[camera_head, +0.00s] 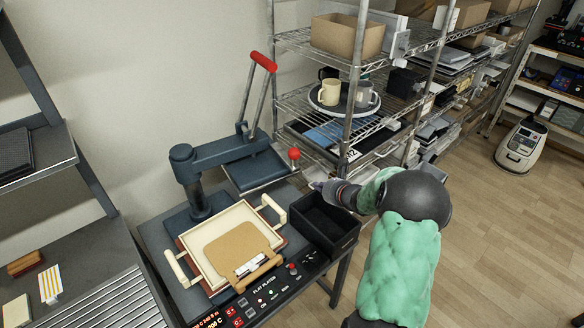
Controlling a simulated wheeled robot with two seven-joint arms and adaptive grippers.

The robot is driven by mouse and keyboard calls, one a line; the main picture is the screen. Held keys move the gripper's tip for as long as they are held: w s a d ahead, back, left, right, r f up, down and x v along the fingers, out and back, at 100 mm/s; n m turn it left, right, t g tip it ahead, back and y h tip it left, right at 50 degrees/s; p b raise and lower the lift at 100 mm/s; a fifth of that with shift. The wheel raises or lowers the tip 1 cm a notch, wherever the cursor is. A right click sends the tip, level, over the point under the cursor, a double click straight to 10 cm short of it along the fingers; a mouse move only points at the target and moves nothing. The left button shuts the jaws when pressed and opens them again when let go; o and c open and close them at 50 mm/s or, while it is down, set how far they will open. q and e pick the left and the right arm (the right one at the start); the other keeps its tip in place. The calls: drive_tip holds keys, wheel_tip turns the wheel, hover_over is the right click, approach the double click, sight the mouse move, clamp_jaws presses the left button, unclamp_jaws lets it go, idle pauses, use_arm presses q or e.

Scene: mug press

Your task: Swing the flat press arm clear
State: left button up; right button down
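The flat press stands on a dark bench. Its dark blue press arm (225,150) reaches right from a post (197,200) at the back left. The flat plate (256,170) under the arm's end hangs behind and right of the cream tray, not over its middle. A lever with a red grip (264,61) rises from the arm, and a red ball knob (294,154) sits at the plate's right side. My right gripper (316,186) is just below and right of the knob, seemingly apart from it; its fingers are too small to read. My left gripper is out of view.
A cream tray (186,246) with side handles holds a tan board (236,249) at the front. A black open bin (326,222) sits right of it, close under my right gripper. A control panel (262,298) lines the front edge. Wire shelves (290,97) stand behind.

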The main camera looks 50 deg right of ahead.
drive_tip(key=b, duration=0.3)
approach(296, 174)
drive_tip(key=x, duration=0.7)
drive_tip(key=shift+r, duration=0.1)
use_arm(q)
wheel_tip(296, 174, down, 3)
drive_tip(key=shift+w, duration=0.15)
use_arm(e)
drive_tip(key=shift+w, duration=0.1)
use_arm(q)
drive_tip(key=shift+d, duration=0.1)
